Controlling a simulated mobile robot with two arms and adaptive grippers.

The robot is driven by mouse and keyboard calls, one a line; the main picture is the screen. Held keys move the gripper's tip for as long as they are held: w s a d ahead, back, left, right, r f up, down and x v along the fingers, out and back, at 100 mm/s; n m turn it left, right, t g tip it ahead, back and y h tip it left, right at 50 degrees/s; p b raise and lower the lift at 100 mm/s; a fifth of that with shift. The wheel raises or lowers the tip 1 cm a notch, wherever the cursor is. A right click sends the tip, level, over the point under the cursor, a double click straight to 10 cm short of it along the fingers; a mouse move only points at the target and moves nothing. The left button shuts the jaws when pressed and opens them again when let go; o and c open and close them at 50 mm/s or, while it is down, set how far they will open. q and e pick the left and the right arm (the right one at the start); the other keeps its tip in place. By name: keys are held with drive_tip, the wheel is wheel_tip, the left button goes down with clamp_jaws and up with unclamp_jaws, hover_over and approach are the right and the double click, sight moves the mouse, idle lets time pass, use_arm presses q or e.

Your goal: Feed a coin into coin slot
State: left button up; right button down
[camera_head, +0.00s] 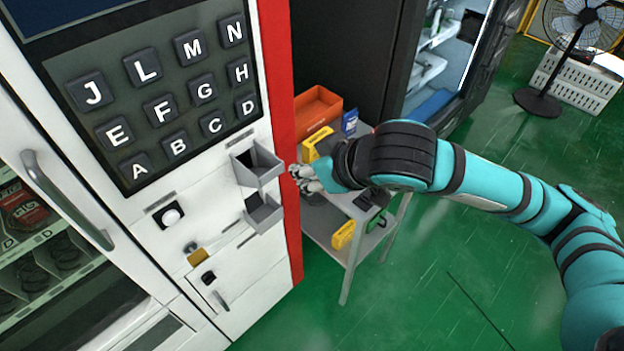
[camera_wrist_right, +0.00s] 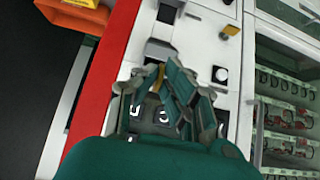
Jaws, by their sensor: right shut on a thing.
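The vending machine (camera_head: 140,210) stands at left with a white front and red side edge. Its lower panel has a white round button (camera_head: 172,217), a small metal fitting (camera_head: 190,247) and a brass-coloured plate (camera_head: 197,257). I cannot tell which part is the coin slot. My right gripper (camera_head: 300,178) is beside the machine's red edge, right of the grey trays. My left gripper is not in view.
Two grey trays (camera_head: 268,169) (camera_head: 262,217) jut from the panel near my right gripper. A grey cart (camera_head: 345,258) with an orange bin (camera_head: 318,110) and yellow items stands behind my right arm. A dark open cabinet stands at the back.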

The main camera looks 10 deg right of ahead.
drive_tip(key=shift+w+a+f+b, duration=0.9)
drive_tip(key=shift+w+a, duration=0.3)
drive_tip(key=shift+w, duration=0.3)
drive_tip(key=shift+w+a+f+b, duration=0.7)
drive_tip(key=shift+w+a+f, duration=0.35)
drive_tip(key=shift+w, duration=0.45)
drive_tip(key=shift+w+a+f+b, duration=0.85)
drive_tip(key=shift+w+a, duration=0.45)
drive_tip(key=shift+w, duration=0.2)
drive_tip(key=c, duration=1.4)
unclamp_jaws()
drive_tip(key=shift+d+f, duration=0.1)
drive_tip(key=shift+f, duration=0.05)
drive_tip(key=v, duration=1.2)
drive_tip(key=shift+w+r, duration=0.2)
